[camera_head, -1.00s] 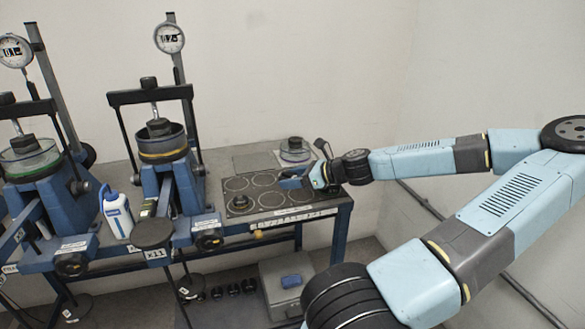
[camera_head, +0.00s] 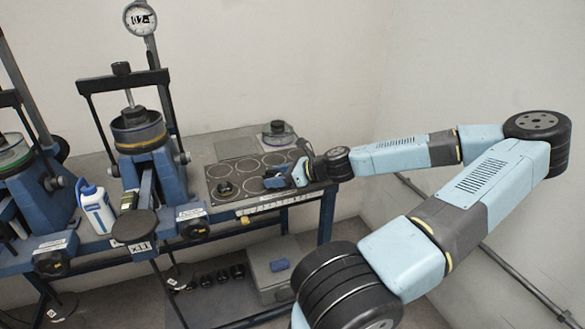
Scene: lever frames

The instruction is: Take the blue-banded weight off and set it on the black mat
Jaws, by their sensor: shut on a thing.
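The black mat (camera_head: 217,172) is a dark board with ringed round places on the right part of the bench. A dark round weight (camera_head: 226,188) sits in its front left ring. My gripper (camera_head: 277,182) is over the front right part of the mat, shut on a small dark bluish piece. I take this for the blue-banded weight, but its band cannot be made out at this size. I cannot tell whether the piece touches the mat. The fingers partly hide it. The lever frame's hanger plate (camera_head: 135,226) in front of the bench shows no weight on top.
A white bottle with a blue label (camera_head: 97,206) stands left of the lever frame (camera_head: 165,172). A glass dish with a dark weight (camera_head: 278,132) stands behind the mat. A grey box (camera_head: 268,272) and several dark weights are below the bench. A wall is close on the right.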

